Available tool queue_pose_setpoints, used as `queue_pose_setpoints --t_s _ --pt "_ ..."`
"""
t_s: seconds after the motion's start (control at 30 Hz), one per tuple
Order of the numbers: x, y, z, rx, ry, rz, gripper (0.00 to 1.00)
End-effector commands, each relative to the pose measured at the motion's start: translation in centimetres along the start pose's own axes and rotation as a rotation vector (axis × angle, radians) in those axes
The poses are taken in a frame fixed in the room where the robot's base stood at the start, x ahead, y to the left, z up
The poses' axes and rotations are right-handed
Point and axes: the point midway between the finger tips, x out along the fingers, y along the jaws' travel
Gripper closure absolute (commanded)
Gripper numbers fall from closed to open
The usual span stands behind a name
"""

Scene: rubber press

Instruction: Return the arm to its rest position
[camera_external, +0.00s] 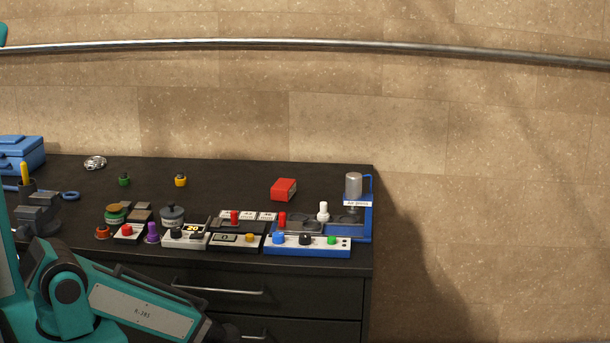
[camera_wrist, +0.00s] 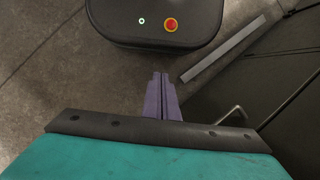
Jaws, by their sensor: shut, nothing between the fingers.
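My arm (camera_external: 140,306) is low at the bottom left in the external view, in front of the dark cabinet and below its top. Its far end is dark and my gripper cannot be made out there. In the wrist view my gripper (camera_wrist: 161,76) shows as two purple fingers lying side by side, shut with nothing between them.
The black cabinet (camera_external: 330,285) has drawers with bar handles (camera_external: 217,291); a handle (camera_wrist: 233,114) shows close to my gripper's right in the wrist view. On top stand a blue press (camera_external: 364,225), a red box (camera_external: 284,189), control panels and a blue toolbox (camera_external: 22,154).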

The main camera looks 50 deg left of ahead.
Motion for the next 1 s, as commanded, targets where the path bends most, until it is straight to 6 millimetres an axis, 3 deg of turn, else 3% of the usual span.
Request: queue_pose_setpoints --t_s 0.1,0.33,1.0 --pt "2.3 0.1 3.2 -0.01 -0.071 0.03 1.0" --pt "4.7 0.4 7.0 -0.024 -0.156 0.072 1.0" --pt "5.1 0.5 7.6 -0.025 -0.17 0.079 1.0"
